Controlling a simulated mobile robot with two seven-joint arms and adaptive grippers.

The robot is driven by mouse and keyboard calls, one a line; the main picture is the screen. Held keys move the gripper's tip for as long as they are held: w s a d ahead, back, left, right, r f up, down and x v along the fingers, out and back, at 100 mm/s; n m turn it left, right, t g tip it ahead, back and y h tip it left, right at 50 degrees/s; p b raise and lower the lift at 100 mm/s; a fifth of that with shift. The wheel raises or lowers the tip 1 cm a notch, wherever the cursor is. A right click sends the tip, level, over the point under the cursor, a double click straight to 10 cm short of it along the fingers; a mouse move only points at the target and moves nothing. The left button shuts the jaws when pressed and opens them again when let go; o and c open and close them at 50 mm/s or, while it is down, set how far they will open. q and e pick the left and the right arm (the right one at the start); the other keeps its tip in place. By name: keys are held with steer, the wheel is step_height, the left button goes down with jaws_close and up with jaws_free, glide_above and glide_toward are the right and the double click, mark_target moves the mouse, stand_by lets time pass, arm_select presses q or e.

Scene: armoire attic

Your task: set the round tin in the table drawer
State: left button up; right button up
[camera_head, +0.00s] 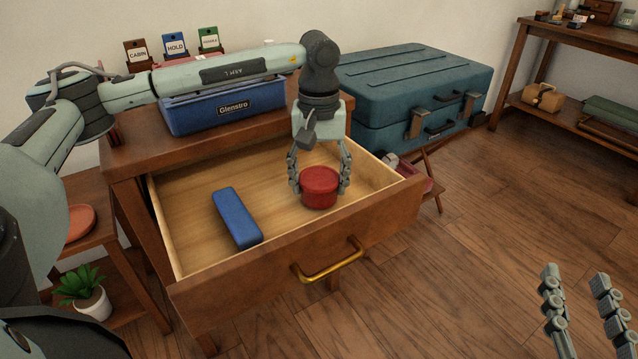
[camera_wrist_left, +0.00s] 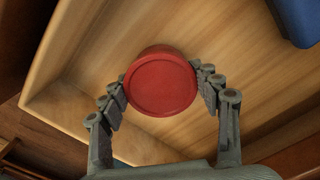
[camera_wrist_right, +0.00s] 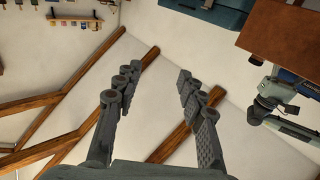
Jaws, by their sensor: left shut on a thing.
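The round red tin (camera_head: 320,187) is between the fingers of my left gripper (camera_head: 320,182), inside the open table drawer (camera_head: 190,235). In the left wrist view the tin (camera_wrist_left: 161,82) is gripped on both sides by the fingers of my left gripper (camera_wrist_left: 162,90). I cannot tell whether the tin touches the drawer floor. The drawer is pulled out from the wooden table (camera_head: 130,155) and has a brass handle (camera_head: 330,265). My right gripper (camera_head: 580,300) is open and empty over the floor at the lower right; the right wrist view shows its fingers (camera_wrist_right: 155,95) apart.
A blue box (camera_head: 237,217) lies in the drawer, left of the tin. A blue Glenstro bin (camera_head: 225,108) stands on the tabletop. A teal suitcase (camera_head: 415,90) is behind to the right. A potted plant (camera_head: 88,295) is at lower left. The wooden floor (camera_head: 480,240) at right is clear.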

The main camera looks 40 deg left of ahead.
mark_target(319, 177)
arm_select(q)
steer(key=shift+f, duration=0.3)
arm_select(e)
steer(key=shift+r, duration=0.15)
steer(key=shift+a+r, duration=0.1)
arm_select(q)
steer(key=shift+f, duration=0.1)
arm_select(e)
steer(key=shift+s+r+t+y, duration=0.1)
steer(key=shift+r+t+y, duration=0.2)
steer(key=shift+r+t, duration=0.1)
arm_select(q)
steer(key=o, duration=1.2)
arm_select(e)
steer(key=shift+a, duration=0.1)
arm_select(q)
step_height(319, 177, up, 12)
steer(key=p, duration=0.1)
steer(key=shift+r, duration=0.2)
arm_select(e)
steer(key=d+f+g+h, duration=0.2)
steer(key=d+f+g, duration=0.1)
steer(key=f, duration=0.4)
steer(key=shift+d+f+g+h, duration=0.2)
steer(key=shift+f+g+h, duration=0.05)
steer(key=shift+g+h, duration=0.05)
